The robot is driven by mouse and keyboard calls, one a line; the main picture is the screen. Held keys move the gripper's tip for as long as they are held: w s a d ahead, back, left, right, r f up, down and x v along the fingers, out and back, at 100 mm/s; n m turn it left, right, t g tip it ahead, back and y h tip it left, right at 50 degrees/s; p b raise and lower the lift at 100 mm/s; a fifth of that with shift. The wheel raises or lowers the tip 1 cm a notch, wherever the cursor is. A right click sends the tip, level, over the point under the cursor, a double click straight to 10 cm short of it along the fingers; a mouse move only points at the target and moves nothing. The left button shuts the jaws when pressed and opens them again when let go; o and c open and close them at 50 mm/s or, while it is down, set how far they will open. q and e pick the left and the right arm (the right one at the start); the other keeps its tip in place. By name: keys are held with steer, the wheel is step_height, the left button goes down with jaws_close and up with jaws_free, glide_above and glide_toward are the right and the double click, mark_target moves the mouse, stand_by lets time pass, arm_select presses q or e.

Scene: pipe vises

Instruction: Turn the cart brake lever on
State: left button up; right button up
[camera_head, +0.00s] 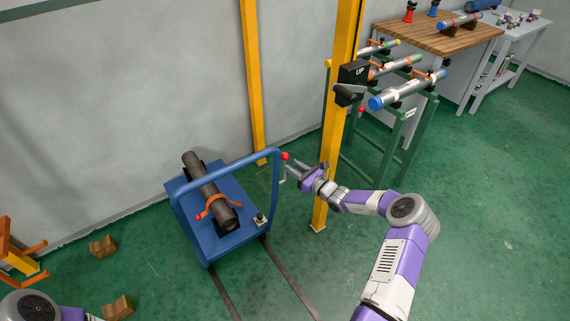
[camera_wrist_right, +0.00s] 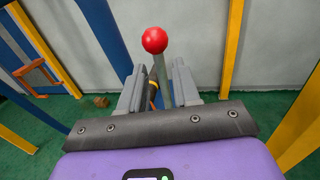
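The cart (camera_head: 212,240) is blue, with a blue tubular handle. The brake lever shows as a red ball knob (camera_head: 285,156) at the right side of the handle; in the right wrist view the red knob (camera_wrist_right: 154,40) tops a grey-green rod. My right gripper (camera_head: 291,172) is just right of the knob. In the right wrist view its two grey fingers (camera_wrist_right: 157,88) are apart, with the rod between them and the knob beyond the tips. I cannot tell whether a finger touches the rod. My left gripper is out of view; only part of that arm shows at bottom left.
A dark pipe (camera_head: 205,184) with an orange clamp lies on the cart. A yellow post (camera_head: 338,130) with a black box stands close behind my right forearm. A green rack (camera_head: 408,120) holds several pipes behind it. Wooden blocks (camera_head: 102,246) lie on the floor at left.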

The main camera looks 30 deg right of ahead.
mark_target(285, 162)
steer(key=b+x, duration=0.1)
steer(key=x, duration=0.3)
steer(key=shift+w+a, duration=0.15)
steer(key=shift+w, duration=0.25)
steer(key=shift+c, duration=0.2)
jaws_close()
